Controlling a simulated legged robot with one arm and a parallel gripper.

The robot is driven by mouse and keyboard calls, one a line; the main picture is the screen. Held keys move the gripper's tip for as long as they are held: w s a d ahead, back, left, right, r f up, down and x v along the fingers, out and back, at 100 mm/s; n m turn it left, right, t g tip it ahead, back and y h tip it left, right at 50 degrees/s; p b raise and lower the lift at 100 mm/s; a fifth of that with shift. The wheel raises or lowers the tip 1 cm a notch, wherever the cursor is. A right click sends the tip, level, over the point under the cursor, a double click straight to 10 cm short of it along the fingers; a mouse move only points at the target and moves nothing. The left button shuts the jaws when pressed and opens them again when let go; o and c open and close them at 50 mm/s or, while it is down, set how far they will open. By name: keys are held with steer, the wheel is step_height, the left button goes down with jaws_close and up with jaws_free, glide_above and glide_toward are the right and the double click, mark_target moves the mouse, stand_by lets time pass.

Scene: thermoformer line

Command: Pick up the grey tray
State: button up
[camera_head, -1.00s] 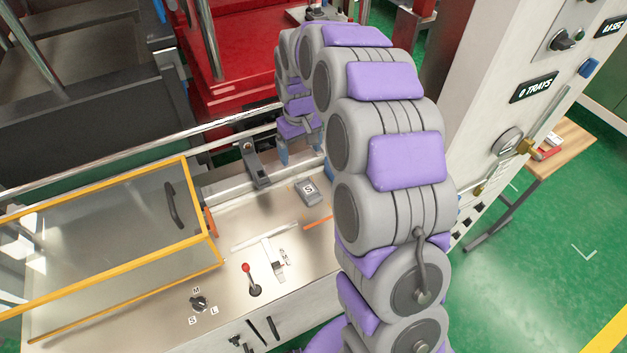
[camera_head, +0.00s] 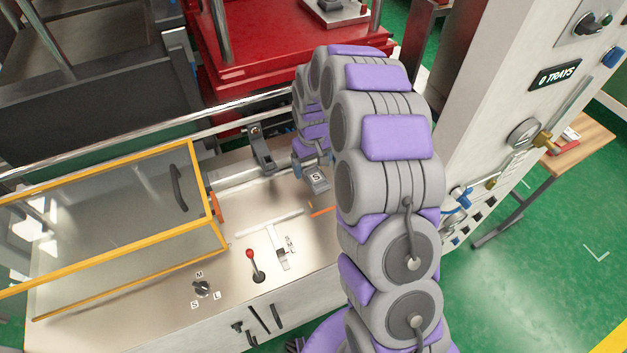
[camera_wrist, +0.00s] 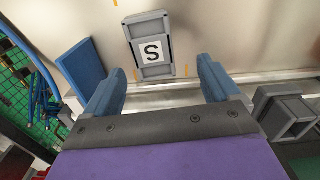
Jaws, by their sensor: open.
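The grey tray (camera_head: 317,178) is a small rectangular piece with a white label marked S. It lies on the metal table top in the head view. In the wrist view the tray (camera_wrist: 150,46) lies just beyond my fingertips, between the lines of the two blue fingers. My gripper (camera_wrist: 160,85) is open and empty. In the head view my gripper (camera_head: 310,168) is at the tray's back edge, partly hidden by my arm. I cannot tell whether a finger touches the tray.
A yellow-framed clear guard (camera_head: 120,205) stands left on the table. A black clamp (camera_head: 262,150) on a rail is close left of the tray. A red-knobbed lever (camera_head: 254,264) stands in front. A white control column (camera_head: 500,90) rises at right.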

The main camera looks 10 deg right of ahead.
mark_target(313, 175)
steer(key=f, duration=0.1)
steer(key=d+f, duration=0.1)
steer(key=f, duration=0.1)
steer(key=f+b, duration=0.1)
steer(key=shift+w+d+f, duration=0.15)
steer(key=shift+d+f, duration=0.1)
steer(key=shift+d, duration=0.05)
steer(key=shift+a+f, duration=0.2)
steer(key=shift+a, duration=0.55)
steer(key=shift+c, duration=0.5)
steer(key=shift+d, duration=0.65)
steer(key=c, duration=0.9)
steer(key=shift+a, duration=0.2)
steer(key=shift+c, duration=0.7)
steer(key=shift+a, duration=0.25)
